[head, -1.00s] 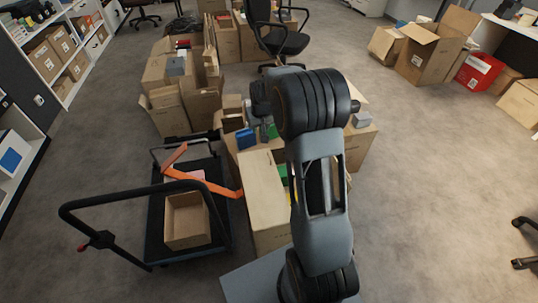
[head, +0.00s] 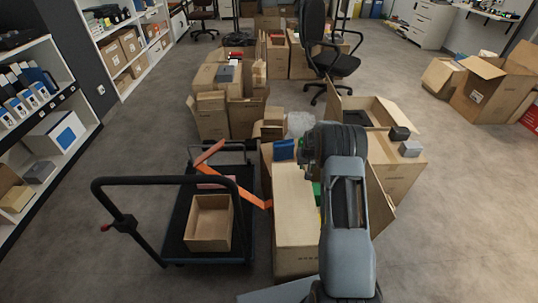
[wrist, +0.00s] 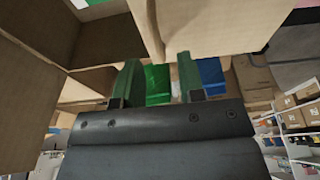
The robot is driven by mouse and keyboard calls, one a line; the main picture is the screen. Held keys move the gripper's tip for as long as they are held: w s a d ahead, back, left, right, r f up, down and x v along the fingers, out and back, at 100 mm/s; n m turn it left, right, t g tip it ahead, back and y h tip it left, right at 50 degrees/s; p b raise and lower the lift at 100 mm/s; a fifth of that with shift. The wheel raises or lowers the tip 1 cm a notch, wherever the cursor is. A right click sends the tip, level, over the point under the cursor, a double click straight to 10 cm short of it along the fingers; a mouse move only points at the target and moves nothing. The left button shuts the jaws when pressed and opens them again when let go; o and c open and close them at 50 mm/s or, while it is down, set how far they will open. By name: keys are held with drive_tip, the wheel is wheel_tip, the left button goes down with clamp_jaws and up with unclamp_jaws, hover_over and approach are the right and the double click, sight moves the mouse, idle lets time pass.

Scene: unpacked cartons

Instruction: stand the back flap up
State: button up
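The open carton (head: 297,262) stands in front of me in the head view. A pale flap (head: 296,205) lies across its left part. Green and yellow items show beside that flap, and another flap (head: 380,205) slopes outward on the right. My arm covers the carton's middle and far edge, so I cannot make out the back flap there. My gripper (wrist: 158,72) has its two green fingers apart in the wrist view. A green item (wrist: 158,86) shows between and beyond them, and a cardboard panel (wrist: 148,25) is close ahead. I cannot tell which flap that is.
A black trolley (head: 180,245) with a small open box (head: 208,222) and orange strap stands left of the carton. A blue item (head: 284,150) sits behind the carton. Another open carton (head: 398,175) stands at right behind my arm.

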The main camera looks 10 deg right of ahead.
drive_tip(key=shift+f+b, duration=0.3)
drive_tip(key=shift+f, duration=0.6)
drive_tip(key=shift+f+b, duration=0.7)
drive_tip(key=shift+f, duration=0.15)
drive_tip(key=c, duration=0.6)
